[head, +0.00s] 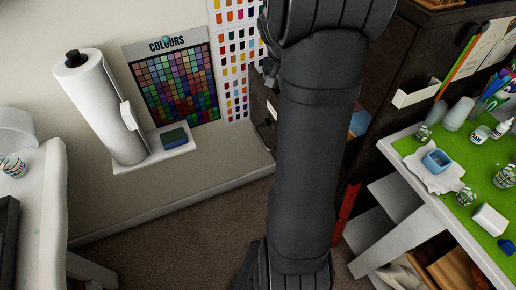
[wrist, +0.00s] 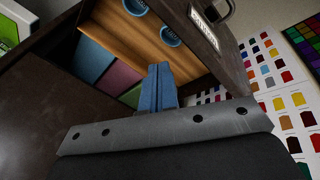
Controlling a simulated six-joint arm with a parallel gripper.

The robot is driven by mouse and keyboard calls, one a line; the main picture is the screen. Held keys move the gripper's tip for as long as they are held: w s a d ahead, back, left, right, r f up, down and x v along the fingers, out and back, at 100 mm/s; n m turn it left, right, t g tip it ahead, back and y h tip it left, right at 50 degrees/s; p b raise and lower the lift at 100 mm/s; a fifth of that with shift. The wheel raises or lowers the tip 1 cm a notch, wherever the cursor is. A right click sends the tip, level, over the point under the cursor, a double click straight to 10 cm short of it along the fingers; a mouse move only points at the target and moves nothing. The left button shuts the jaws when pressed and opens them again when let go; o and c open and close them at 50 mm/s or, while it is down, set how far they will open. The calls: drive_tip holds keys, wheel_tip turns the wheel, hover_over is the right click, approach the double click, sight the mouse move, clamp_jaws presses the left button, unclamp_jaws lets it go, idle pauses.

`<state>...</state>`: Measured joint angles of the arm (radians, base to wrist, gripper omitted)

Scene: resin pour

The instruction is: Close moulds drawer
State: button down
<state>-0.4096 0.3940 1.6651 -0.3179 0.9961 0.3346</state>
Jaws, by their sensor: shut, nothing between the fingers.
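The moulds drawer shows in the wrist view, tilted. Its dark front (wrist: 187,22) carries a pale label, too slanted to read surely, and a dark handle (wrist: 226,8). The drawer stands open, and its wooden inside (wrist: 120,35) shows. Blue round moulds (wrist: 170,37) lie in it. My gripper (wrist: 159,72) has its blue fingers shut together and empty, close to the drawer front's edge; I cannot tell whether they touch it.
A dark cabinet (head: 400,68) stands behind my arm. A green-topped bench (head: 462,215) with cups and bottles is at the right. A paper roll (head: 100,105) stands on a wall shelf at the left. Colour charts (head: 172,80) hang on the wall. Bare floor shows between.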

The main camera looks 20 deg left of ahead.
drive_tip(key=s+a+f+n+t+h, duration=0.3)
drive_tip(key=a+f+n, duration=0.35)
drive_tip(key=a, duration=0.55)
drive_tip(key=s+a+f+n+t+h, duration=0.3)
drive_tip(key=s+f+n+t, duration=0.5)
drive_tip(key=s+f+n, duration=1)
drive_tip(key=w+d+n, duration=0.2)
drive_tip(key=w+d, duration=0.6)
drive_tip(key=w, duration=0.4)
drive_tip(key=shift+r+h, duration=0.15)
drive_tip(key=shift+h, duration=0.15)
drive_tip(key=shift+w+d, duration=0.1)
drive_tip(key=shift+d, duration=0.05)
drive_tip(key=w+d, duration=1.7)
drive_tip(key=shift+w+d+r, duration=0.1)
drive_tip(key=shift+w+d, duration=0.05)
